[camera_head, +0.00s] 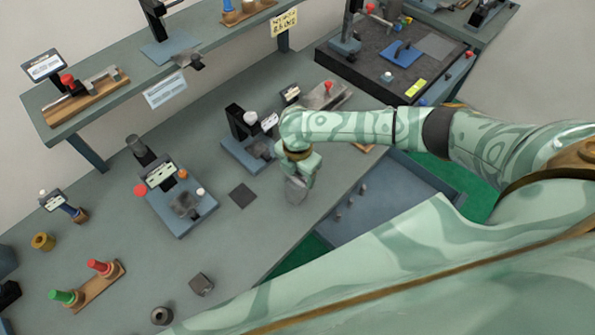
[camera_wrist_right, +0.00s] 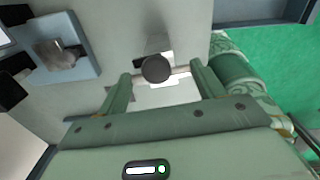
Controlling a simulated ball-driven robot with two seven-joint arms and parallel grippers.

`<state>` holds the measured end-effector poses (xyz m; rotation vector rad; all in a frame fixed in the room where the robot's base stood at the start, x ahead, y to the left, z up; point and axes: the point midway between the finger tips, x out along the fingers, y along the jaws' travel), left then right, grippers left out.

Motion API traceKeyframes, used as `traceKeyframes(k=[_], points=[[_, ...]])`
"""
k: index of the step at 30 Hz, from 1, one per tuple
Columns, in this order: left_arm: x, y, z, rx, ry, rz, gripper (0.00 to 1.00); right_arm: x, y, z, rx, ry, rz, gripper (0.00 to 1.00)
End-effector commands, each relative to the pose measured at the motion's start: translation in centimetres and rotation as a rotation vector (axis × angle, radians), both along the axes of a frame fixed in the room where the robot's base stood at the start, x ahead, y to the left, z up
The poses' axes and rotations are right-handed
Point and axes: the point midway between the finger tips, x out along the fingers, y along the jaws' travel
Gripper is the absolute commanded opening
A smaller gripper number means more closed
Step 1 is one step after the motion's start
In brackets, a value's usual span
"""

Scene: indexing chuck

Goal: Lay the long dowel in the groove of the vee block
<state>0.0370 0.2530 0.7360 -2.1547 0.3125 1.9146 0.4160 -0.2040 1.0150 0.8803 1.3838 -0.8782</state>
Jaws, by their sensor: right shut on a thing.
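My right gripper (camera_head: 297,178) is low over the bench near its front edge. It is shut on a grey, round-ended piece (camera_head: 296,190), apparently the long dowel. In the right wrist view the piece shows a dark round end (camera_wrist_right: 155,69) between the fingers of my right gripper (camera_wrist_right: 162,75). Its length runs away from the camera, so I cannot tell how long it is. I cannot tell for sure which part is the vee block. A grey block (camera_wrist_right: 62,55) sits on a blue plate left of the gripper in the wrist view. My left gripper is not in view.
A blue fixture plate (camera_head: 235,150) with a black post stands left of the gripper. Another blue fixture (camera_head: 180,215) stands farther left. A dark square pad (camera_head: 242,195) lies between. A blue tray (camera_head: 390,205) with small pegs is at right. A small grey block (camera_head: 201,284) lies nearer.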

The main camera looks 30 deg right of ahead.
Motion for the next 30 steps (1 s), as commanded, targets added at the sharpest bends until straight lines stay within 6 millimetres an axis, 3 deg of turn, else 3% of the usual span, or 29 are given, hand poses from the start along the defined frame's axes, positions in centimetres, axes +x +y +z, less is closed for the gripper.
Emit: traceKeyframes(k=[30], points=[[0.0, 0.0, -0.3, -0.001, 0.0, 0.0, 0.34, 0.0, 0.0, -1.1, 0.0, 0.0, 0.0, 0.43]])
